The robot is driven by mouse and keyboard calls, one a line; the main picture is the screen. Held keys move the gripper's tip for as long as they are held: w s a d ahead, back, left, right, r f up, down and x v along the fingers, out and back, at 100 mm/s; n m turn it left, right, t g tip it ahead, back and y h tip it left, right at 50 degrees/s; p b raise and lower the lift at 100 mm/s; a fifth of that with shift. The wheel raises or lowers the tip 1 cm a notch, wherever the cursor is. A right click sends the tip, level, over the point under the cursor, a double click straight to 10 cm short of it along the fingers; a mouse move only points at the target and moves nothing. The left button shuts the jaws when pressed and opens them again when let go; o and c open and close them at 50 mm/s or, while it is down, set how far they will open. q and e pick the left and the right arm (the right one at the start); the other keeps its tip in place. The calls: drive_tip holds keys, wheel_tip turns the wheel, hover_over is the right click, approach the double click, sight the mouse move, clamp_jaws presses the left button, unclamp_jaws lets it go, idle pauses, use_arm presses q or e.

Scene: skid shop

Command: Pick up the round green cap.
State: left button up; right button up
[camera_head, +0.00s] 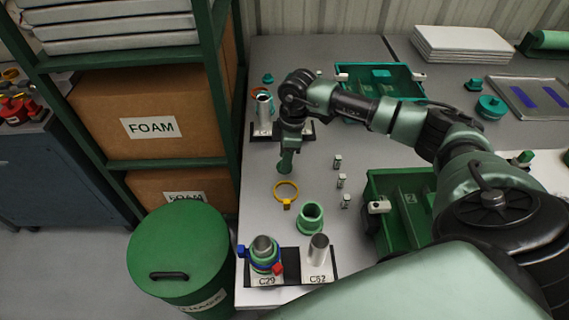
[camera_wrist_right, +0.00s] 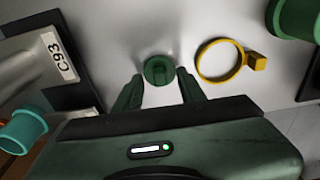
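The round green cap (camera_wrist_right: 158,70) lies on the light table top. In the right wrist view it sits just beyond and between the tips of my right gripper (camera_wrist_right: 159,82). The two fingers are apart, with a gap on each side of the cap, so the gripper is open and empty. In the head view my right gripper (camera_head: 286,160) points down over the table behind the yellow ring clamp, and the cap is hard to tell from the green fingers there. My left gripper is not in view.
A yellow ring clamp (camera_head: 286,193) lies close by, with a green collar (camera_head: 310,217) nearer. Stands with metal pipes (camera_head: 318,250) are at the table's front and back left. Several small fittings (camera_head: 341,181) stand right of the gripper, beside a green bin (camera_head: 400,205).

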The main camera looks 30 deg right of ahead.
drive_tip(key=shift+f, duration=0.15)
clamp_jaws()
